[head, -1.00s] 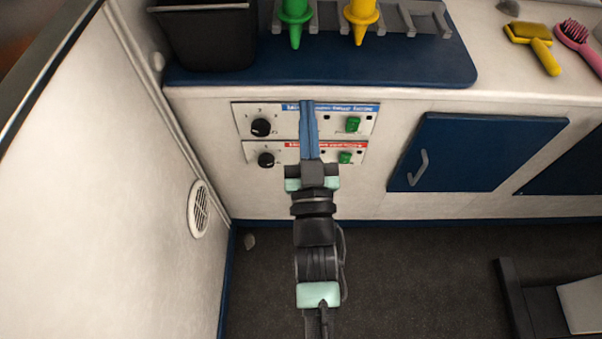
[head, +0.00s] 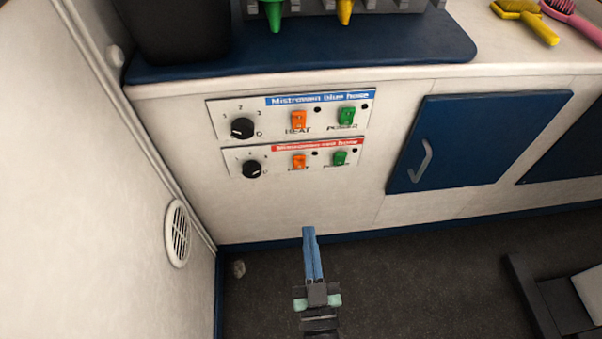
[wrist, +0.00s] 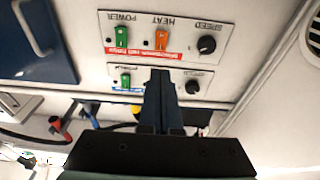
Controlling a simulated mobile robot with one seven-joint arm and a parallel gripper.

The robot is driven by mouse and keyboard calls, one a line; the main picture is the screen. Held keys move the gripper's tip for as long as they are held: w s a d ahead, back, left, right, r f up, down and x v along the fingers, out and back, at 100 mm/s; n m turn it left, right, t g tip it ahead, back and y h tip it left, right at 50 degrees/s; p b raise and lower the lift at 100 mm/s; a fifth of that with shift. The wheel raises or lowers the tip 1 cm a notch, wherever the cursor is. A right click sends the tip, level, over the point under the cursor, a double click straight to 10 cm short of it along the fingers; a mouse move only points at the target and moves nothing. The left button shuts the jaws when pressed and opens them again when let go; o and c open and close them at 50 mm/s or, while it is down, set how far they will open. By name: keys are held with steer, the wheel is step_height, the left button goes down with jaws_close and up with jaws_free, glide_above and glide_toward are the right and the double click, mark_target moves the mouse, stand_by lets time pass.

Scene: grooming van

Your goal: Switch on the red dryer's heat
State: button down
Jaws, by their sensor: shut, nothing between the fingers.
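The red-labelled dryer panel (head: 232,163) is the lower of two on the white cabinet front. Its orange heat switch (head: 299,161) is between a black knob (head: 251,168) and a green power switch (head: 339,158). The wrist view is upside down and shows the red panel on top, with its heat switch (wrist: 162,39), power switch (wrist: 122,37) and speed knob (wrist: 206,45). The small lamps beside the switches look dark. My gripper (head: 309,231) is shut and empty, below and apart from the panel. Its fingers (wrist: 160,74) cover part of the blue-labelled panel in the wrist view.
The blue-labelled panel (head: 270,117) sits directly above, with its own orange heat switch (head: 298,119) and green power switch (head: 346,115). A blue cabinet door (head: 475,140) is to the right, a white wall with a round vent (head: 178,233) to the left. The space before the panels is clear.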

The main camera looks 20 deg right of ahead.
mark_target(300, 160)
steer(key=b+x, duration=0.4)
steer(key=x, duration=0.9)
steer(key=shift+w+d, duration=0.15)
steer(key=shift+w, duration=0.2)
steer(key=shift+w+r, duration=0.1)
steer(key=shift+w, duration=0.05)
steer(key=p, duration=0.2)
steer(key=r+g+p, duration=0.1)
steer(key=shift+w+d+r+p, duration=0.1)
steer(key=shift+w+r+p, duration=0.15)
steer(key=shift+w+p, duration=0.1)
steer(key=shift+s+f+b, duration=0.1)
steer(key=shift+f+b, duration=0.3)
steer(key=shift+b, duration=0.1)
